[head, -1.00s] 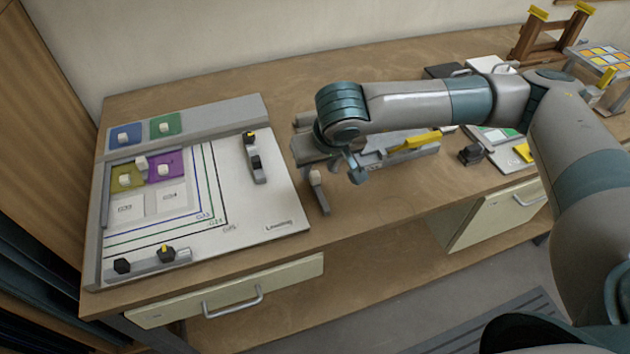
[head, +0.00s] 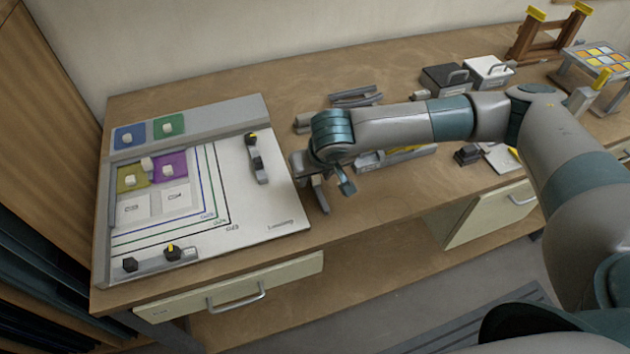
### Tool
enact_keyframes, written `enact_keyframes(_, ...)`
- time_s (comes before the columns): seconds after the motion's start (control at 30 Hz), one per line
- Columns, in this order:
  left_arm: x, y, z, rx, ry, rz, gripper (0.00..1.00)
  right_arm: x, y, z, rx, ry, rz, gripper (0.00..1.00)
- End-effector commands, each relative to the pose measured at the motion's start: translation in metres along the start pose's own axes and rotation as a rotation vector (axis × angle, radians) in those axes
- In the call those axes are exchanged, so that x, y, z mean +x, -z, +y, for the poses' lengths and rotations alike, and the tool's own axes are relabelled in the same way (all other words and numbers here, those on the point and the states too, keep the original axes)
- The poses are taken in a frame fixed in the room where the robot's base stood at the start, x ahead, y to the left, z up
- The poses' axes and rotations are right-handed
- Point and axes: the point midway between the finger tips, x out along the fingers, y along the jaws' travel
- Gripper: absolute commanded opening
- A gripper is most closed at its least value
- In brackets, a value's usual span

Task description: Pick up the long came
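A narrow grey strip (head: 321,200), which looks like a came, lies on the bench just right of the white board, with its upper end hidden. My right gripper (head: 314,178) is directly over that upper end, pointing down. My wrist hides much of its fingers, so I cannot tell whether they are open or touch the strip. More grey strips (head: 356,95) lie behind my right arm, partly hidden. I cannot tell by length which strip is the long came. My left gripper is not in view.
The white board (head: 275,205) holds coloured glass squares with pale knobs, and grey bars with dark knobs along its edges (head: 258,160). A tray with a yellow-topped tool (head: 405,152), black and white boxes (head: 487,70) and a wooden rack (head: 545,38) stand to the right.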

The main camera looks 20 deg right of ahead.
Motion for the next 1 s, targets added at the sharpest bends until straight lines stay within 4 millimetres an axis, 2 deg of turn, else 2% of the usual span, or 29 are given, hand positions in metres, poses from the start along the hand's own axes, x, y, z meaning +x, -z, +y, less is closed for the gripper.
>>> enact_keyframes(0.43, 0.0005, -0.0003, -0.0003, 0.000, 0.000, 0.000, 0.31, 0.0005, -0.0001, 0.0001, 0.000, 0.000, 0.000, 0.39)
enact_keyframes(0.6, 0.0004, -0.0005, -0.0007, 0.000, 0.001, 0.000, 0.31, 0.0004, -0.0001, 0.0001, 0.000, 0.000, 0.000, 0.00)
enact_keyframes(1.0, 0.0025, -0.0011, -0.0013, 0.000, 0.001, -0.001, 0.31, -0.0016, 0.0013, 0.0001, 0.000, 0.000, 0.002, 0.00)
